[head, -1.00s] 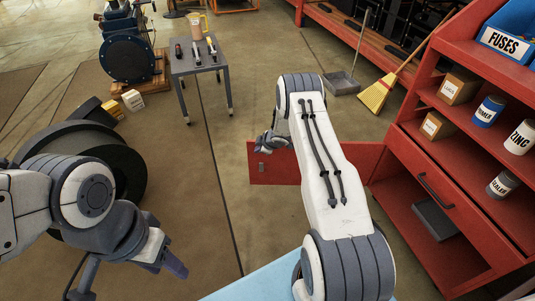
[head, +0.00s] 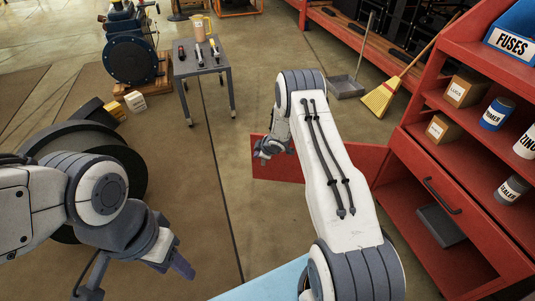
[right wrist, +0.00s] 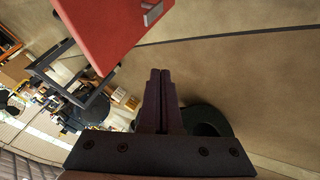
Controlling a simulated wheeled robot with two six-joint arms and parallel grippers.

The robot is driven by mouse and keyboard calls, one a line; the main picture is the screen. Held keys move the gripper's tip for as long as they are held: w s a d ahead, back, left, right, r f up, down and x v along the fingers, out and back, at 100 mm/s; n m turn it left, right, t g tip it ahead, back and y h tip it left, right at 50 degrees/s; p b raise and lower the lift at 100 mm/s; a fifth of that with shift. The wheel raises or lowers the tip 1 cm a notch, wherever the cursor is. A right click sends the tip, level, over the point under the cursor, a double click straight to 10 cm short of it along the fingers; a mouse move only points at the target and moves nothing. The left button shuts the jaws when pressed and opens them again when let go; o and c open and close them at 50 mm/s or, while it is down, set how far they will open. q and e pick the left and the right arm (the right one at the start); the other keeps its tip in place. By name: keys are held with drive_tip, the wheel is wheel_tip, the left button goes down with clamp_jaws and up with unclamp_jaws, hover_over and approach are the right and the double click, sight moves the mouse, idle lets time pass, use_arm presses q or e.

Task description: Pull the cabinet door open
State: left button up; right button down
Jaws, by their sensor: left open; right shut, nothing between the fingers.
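The red cabinet door (head: 285,168) stands swung out from the red cabinet (head: 405,150), leaving the lower compartment open. In the right wrist view the door (right wrist: 100,30) is at the top, with a small pale metal handle (right wrist: 152,13) near its edge. My right gripper (head: 263,154) is at the door's free end in the head view. In the right wrist view the right gripper (right wrist: 160,75) is shut and empty, with the door beyond and to the left of its tips. Contact cannot be told. My left gripper (head: 178,265) is open and empty, far from the door.
The cabinet's shelves hold boxes, cans and a blue FUSES bin (head: 510,35); a grey tray (head: 442,225) lies in the lower compartment. A broom (head: 382,97) and dustpan (head: 346,86) stand behind the door. A grey tool table (head: 203,68) is at the back.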

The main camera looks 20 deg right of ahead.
drive_tip(key=s+a+p+v, duration=0.1)
drive_tip(key=p+v, duration=0.3)
drive_tip(key=v, duration=0.6)
drive_tip(key=s+a+r+m+g+h, duration=0.1)
drive_tip(key=s+a+r, duration=0.4)
drive_tip(key=a+r, duration=0.3)
drive_tip(key=s+a+r+m+g, duration=0.1)
drive_tip(key=s+a+r, duration=0.3)
drive_tip(key=a+r, duration=0.4)
drive_tip(key=s+a+r+m+g, duration=0.1)
drive_tip(key=s+a+r+g, duration=0.15)
drive_tip(key=s, duration=0.75)
drive_tip(key=s+a+r+g, duration=0.1)
drive_tip(key=s+a+r, duration=0.2)
drive_tip(key=s, duration=0.6)
drive_tip(key=s+a+r+m+g, duration=0.1)
drive_tip(key=s+a+r+g, duration=0.15)
drive_tip(key=s, duration=0.75)
wheel_tip(320, 180, up, 31)
drive_tip(key=p, duration=3)
drive_tip(key=shift+w+t+y, duration=0.3)
drive_tip(key=shift+t, duration=0.1)
drive_tip(key=shift+f, duration=0.15)
